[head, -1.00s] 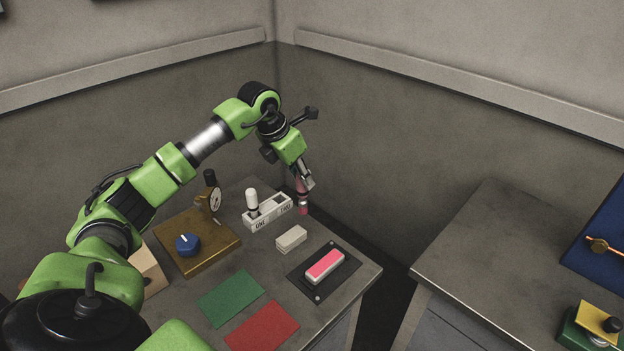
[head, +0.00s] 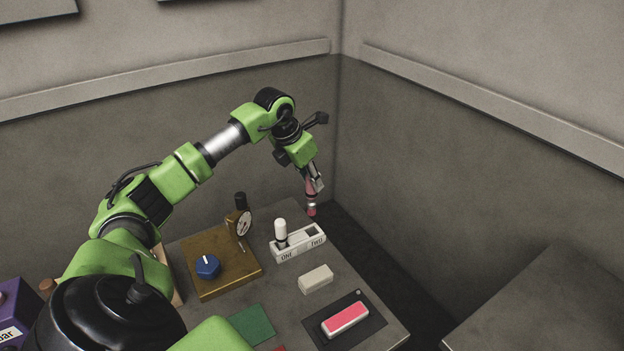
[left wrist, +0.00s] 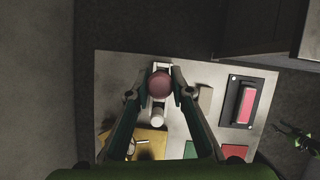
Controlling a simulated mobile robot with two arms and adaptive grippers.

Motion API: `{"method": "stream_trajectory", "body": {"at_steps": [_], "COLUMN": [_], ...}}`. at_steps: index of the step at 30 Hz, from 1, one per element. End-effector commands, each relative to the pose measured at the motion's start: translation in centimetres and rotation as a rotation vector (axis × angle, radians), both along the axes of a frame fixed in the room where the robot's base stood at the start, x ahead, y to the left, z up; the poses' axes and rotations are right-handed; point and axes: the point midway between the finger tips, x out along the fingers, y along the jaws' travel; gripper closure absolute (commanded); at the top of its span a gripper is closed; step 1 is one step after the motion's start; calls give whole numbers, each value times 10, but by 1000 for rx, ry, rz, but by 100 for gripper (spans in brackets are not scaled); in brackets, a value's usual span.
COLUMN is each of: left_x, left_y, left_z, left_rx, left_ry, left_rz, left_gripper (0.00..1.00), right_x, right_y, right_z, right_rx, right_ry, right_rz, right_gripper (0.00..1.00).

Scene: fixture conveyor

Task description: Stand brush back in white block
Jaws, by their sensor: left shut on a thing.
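My left gripper (head: 314,184) is shut on the brush (head: 311,208), whose visible part is dark pink with a pale band. It hangs roughly upright in the air, apart from the table. The white block (head: 302,250), marked ONE and TWO, stands on the table below it. A white-topped piece (head: 280,230) with a dark lower part stands in the ONE end; the TWO end looks empty. In the left wrist view the brush's round pink end (left wrist: 159,84) is between the fingertips and hides part of the white block (left wrist: 161,67).
A brown board with a blue knob (head: 207,266) and a dial gauge (head: 243,224) is left of the block. A pale eraser-like block (head: 316,279) and a pink bar (head: 345,319) on a dark plate lie nearer. Walls rise behind.

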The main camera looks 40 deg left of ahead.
Motion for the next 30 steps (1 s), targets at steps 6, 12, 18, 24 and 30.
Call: {"method": "stream_trajectory", "body": {"at_steps": [6, 12, 18, 24, 30], "left_x": [0, 0, 0, 0, 0], "left_y": [0, 0, 0, 0, 0], "left_z": [-10, -25, -41, -53, -55], "left_rx": [0, 0, 0, -1, -1], "left_ry": [-2, -1, -1, -2, -2], "left_rz": [0, 0, 0, 0, 0], "left_gripper": [100, 100, 100, 100, 100], "right_x": [17, 18, 13, 10, 10], "right_y": [1, 1, 1, 1, 1], "right_z": [-7, -19, -31, -39, -41], "right_rx": [3, 3, 2, 1, 1], "right_ry": [-26, -26, -20, -15, -14], "right_rz": [0, 0, 1, 0, 0], "right_gripper": [60, 60, 60, 60, 60]}}
